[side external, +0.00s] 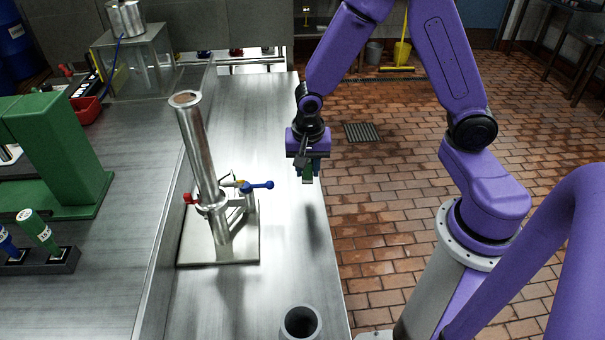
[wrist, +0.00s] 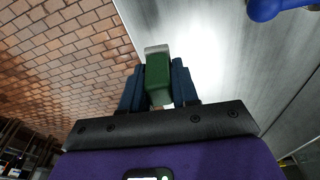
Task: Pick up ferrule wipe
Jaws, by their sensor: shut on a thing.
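My gripper (side external: 308,168) is held up above the right edge of the steel bench, pointing down. Its blue fingers are shut on a small green block with a pale end, which seems to be the ferrule wipe (wrist: 157,77). In the wrist view the block sits between the two fingers and its pale end sticks out past them. In the side view the wipe (side external: 307,177) shows only as a small green patch under my gripper, clear of the bench.
A tilted steel pipe with a blue-handled valve (side external: 258,185) and a red handle stands on a plate (side external: 220,250) left of my gripper. An open grey cup (side external: 300,322) is at the bench's front. A green stand (side external: 55,150) and a holder (side external: 45,260) are at left.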

